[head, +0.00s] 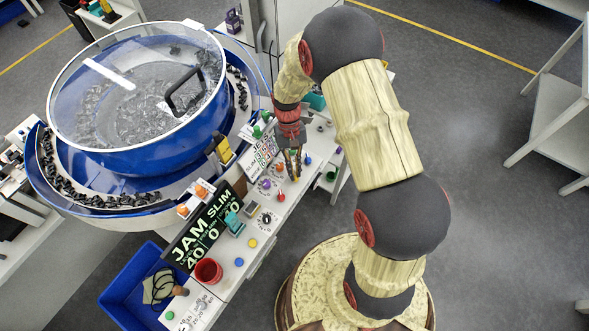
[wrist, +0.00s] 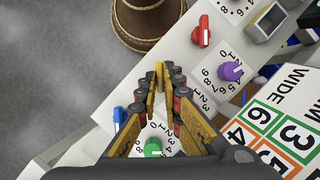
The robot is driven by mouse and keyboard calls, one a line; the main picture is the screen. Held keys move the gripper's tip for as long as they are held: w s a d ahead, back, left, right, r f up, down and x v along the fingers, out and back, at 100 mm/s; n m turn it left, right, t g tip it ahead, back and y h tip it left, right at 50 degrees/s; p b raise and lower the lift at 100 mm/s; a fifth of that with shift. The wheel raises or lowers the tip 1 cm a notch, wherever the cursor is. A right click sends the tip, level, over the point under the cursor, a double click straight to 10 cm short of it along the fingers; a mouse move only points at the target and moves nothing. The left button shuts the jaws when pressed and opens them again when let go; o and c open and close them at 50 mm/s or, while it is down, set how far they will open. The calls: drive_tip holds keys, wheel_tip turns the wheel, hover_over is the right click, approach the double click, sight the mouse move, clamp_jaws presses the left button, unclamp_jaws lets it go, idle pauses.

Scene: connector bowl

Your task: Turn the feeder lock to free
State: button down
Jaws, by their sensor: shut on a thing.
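My gripper (head: 292,165) is low over the control panel beside the bowl feeder. In the wrist view my gripper (wrist: 160,82) has its fingertips close together around a narrow yellow piece (wrist: 159,75), seemingly a knob or lever. The fingers hide most of it and its markings. I cannot read any lock or free label, so I cannot tell for sure which control is the feeder lock. A green knob (wrist: 153,147) on a numbered dial shows between the fingers, nearer the palm. The bowl feeder (head: 140,90) has a clear lid with a black handle.
Near my gripper are a purple knob (wrist: 230,70), a red knob (wrist: 201,32) and a blue knob (wrist: 118,117). A JAM/SLIM display (head: 205,235), a red cup (head: 208,271) and a blue crate (head: 122,293) lie toward the front. The floor right of my arm is open.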

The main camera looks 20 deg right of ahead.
drive_tip(key=c, duration=2.1)
unclamp_jaws()
drive_tip(key=shift+o, duration=0.7)
drive_tip(key=v, duration=1.2)
